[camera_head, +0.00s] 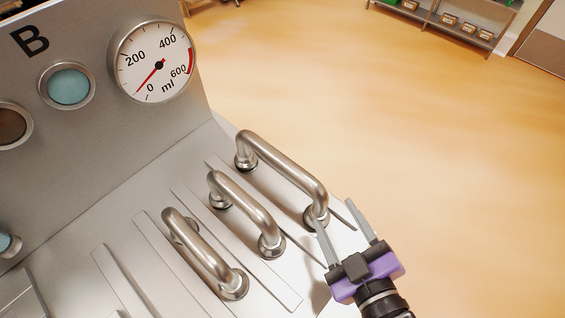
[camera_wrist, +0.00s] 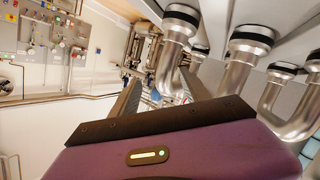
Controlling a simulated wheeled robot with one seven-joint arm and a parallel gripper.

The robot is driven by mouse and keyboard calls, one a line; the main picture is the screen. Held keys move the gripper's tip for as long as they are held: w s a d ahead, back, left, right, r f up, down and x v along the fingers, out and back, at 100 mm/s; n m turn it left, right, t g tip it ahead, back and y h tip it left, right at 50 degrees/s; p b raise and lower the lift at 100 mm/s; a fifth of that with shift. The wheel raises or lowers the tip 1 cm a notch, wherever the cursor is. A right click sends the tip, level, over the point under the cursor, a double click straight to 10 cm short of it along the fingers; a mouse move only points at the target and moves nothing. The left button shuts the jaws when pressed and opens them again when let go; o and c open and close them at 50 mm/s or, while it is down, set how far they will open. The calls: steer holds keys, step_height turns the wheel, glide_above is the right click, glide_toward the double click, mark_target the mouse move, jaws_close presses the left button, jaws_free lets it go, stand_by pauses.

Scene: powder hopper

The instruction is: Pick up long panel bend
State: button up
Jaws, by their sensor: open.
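Three polished metal pipe bends stand on the sloping steel panel in the head view. The one farthest right (camera_head: 283,163) looks longest and seems to be the long panel bend; both its ends sit in panel ports. A middle bend (camera_head: 245,202) and a left bend (camera_head: 200,253) stand beside it. My gripper (camera_head: 335,212) is open and empty at the near right end of the longest bend. Its left finger overlaps that end in the picture; I cannot tell whether they touch. In the wrist view, metal bends (camera_wrist: 172,50) show up close, above and right of the fingers.
An upright steel face with a round gauge (camera_head: 155,62) and a blue-green button (camera_head: 69,87) rises at the left. Flat raised strips lie on the panel between the bends. Open floor (camera_head: 430,130) lies to the right, with a shelf (camera_head: 450,22) far back.

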mark_target(280, 163)
steer(key=w+a+r+n+g+p, duration=0.1)
steer(key=w+a+r, duration=0.1)
steer(key=a, duration=0.1)
steer(key=w+a+r+n+h+p, duration=0.1)
steer(key=w+a+r, duration=0.1)
steer(key=a, duration=0.1)
steer(key=w+a+r+n+g+h+p, duration=0.1)
steer(key=w+a+r, duration=0.1)
steer(key=a, duration=0.2)
steer(key=shift+g, duration=0.3)
steer(key=shift+f+p+x, duration=0.25)
steer(key=shift+p+x, duration=0.9)
steer(key=shift+x, duration=2.65)
steer(key=shift+s+d, duration=0.1)
steer(key=shift+s, duration=0.05)
jaws_close()
steer(key=shift+r, duration=0.1)
